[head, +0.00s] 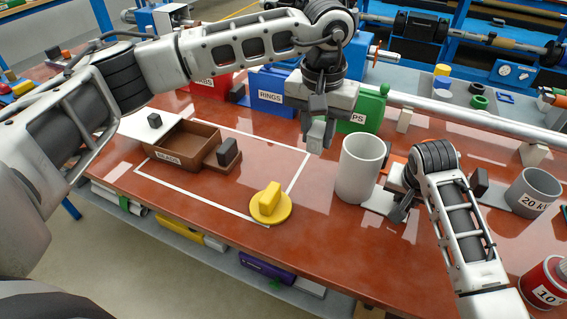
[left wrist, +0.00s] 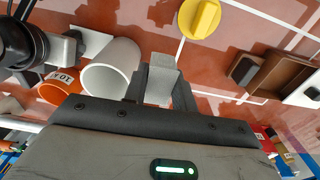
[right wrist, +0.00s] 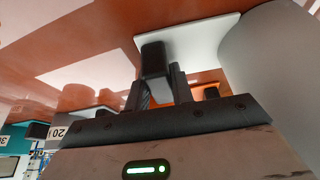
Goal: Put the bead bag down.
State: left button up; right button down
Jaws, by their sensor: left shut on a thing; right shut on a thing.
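My left gripper (head: 316,138) is shut on a small pale grey block-like piece, which I take to be the bead bag (head: 318,142). The piece (left wrist: 160,80) also shows between the fingers in the left wrist view, held above the red table. My right gripper (head: 398,205) is low beside a white tube (head: 360,165). It is shut on a black knob (right wrist: 153,60) on a white plate (right wrist: 190,38); the tube stands at this plate. A brown open box (head: 178,172) labelled BEADS is at the left, with a black handle (head: 228,151).
A yellow disc with a grip (head: 270,203) lies near the table's front edge by white marking lines. Red, blue (head: 268,97) and green (head: 368,107) bins stand behind. A grey cup (head: 534,192) and a red can (head: 545,283) are at the right.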

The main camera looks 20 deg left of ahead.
aim_at(367, 138)
pick_arm(q)
jog(key=w+d+r, duration=0.7)
jog(key=d, duration=0.1)
jog(key=shift+d+f, duration=0.1)
jog(key=shift+f, duration=5.55)
jog(key=o, duration=1)
jog(key=shift+w+r, duration=0.1)
notch_tip(367, 138, up, 7)
jog(key=shift+f, duration=0.1)
